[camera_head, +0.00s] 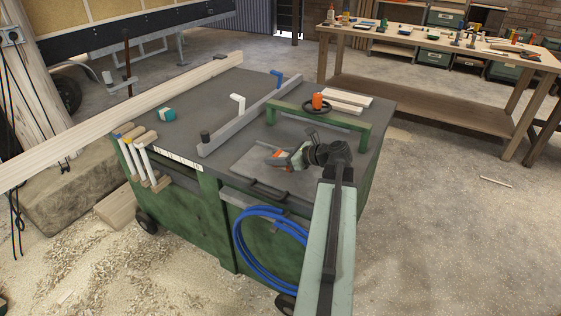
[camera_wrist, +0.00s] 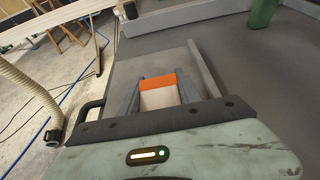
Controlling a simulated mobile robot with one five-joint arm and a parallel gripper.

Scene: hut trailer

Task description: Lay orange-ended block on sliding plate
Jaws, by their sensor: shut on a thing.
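My gripper (camera_head: 281,157) is shut on the orange-ended block (camera_wrist: 158,97). The block's pale body lies between the two grey fingers, with its orange end facing away from my wrist. In the head view only a bit of orange (camera_head: 277,154) shows at the fingertips; my gripper hides the rest. The sliding plate (camera_head: 247,163) is a flat grey sheet on the near part of the green bench, with a dark handle (camera_head: 268,190) at its front edge. It also shows in the wrist view (camera_wrist: 137,64). The block is over the plate; I cannot tell whether they touch.
A long grey fence (camera_head: 250,114) crosses the bench top behind the plate. A green bridge-shaped frame (camera_head: 322,122) with an orange-capped item stands behind my gripper. A teal tape (camera_head: 167,114) lies at left. A blue hose (camera_head: 262,240) hangs in front.

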